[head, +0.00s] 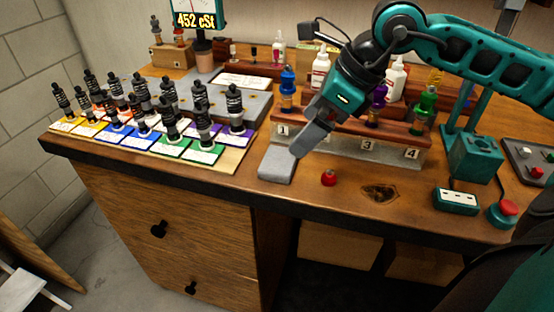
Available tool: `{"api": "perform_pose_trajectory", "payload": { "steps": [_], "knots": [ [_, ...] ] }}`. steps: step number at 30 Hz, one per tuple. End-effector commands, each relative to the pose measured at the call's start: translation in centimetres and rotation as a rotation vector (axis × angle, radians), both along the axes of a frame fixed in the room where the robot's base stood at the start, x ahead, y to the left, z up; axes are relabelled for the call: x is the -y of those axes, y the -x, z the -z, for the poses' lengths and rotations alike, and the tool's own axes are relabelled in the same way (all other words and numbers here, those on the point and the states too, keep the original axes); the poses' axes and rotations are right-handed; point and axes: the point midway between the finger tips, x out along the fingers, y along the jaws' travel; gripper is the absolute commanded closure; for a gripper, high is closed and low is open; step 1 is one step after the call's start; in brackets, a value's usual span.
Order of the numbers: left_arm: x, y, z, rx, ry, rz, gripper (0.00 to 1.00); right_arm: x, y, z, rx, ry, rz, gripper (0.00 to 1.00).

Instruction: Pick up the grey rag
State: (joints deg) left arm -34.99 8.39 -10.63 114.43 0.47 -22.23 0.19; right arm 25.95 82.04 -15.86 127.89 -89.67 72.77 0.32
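The grey rag (276,164) lies flat as a small folded pad near the front edge of the wooden workbench (350,203), left of the red knob. My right gripper (303,148) comes in from the upper right and points down-left. Its fingertips show just above or beside the rag's right edge; I cannot tell whether they touch it. The fingers overlap in this view, so their opening is hidden. My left gripper is out of view.
A red knob (328,178) sits right of the rag. Behind is a numbered wooden rack (355,149) with coloured bottles. Several black-topped shock absorbers (170,116) stand on coloured cards at left.

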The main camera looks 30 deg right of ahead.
Motion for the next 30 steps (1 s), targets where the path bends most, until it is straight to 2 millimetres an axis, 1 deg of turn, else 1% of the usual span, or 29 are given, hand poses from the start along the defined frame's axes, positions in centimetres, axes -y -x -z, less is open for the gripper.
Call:
{"api": "perform_pose_trajectory", "payload": {
  "steps": [1, 6, 14, 21, 24, 30],
  "knots": [
    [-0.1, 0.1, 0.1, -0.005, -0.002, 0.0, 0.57, -0.4, -0.3, 0.7, -0.001, -0.006, -0.002, 0.0],
    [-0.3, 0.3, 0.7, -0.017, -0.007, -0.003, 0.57, -1.2, -1.3, 2.8, -0.001, -0.006, -0.002, 0.0],
    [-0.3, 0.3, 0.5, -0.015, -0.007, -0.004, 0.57, -1.7, -1.9, 4.4, -0.002, -0.005, -0.001, 0.0],
    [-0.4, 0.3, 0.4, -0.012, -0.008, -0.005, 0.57, -2.7, -3.4, 7.5, -0.002, -0.006, 0.0, 0.0],
    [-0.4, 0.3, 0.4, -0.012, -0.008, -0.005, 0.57, -2.9, -3.6, 8.1, 0.0, -0.004, -0.001, 0.0],
    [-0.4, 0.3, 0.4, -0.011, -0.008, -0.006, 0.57, -2.9, -3.7, 8.2, 0.0, -0.003, 0.0, 0.0]
  ]
}}
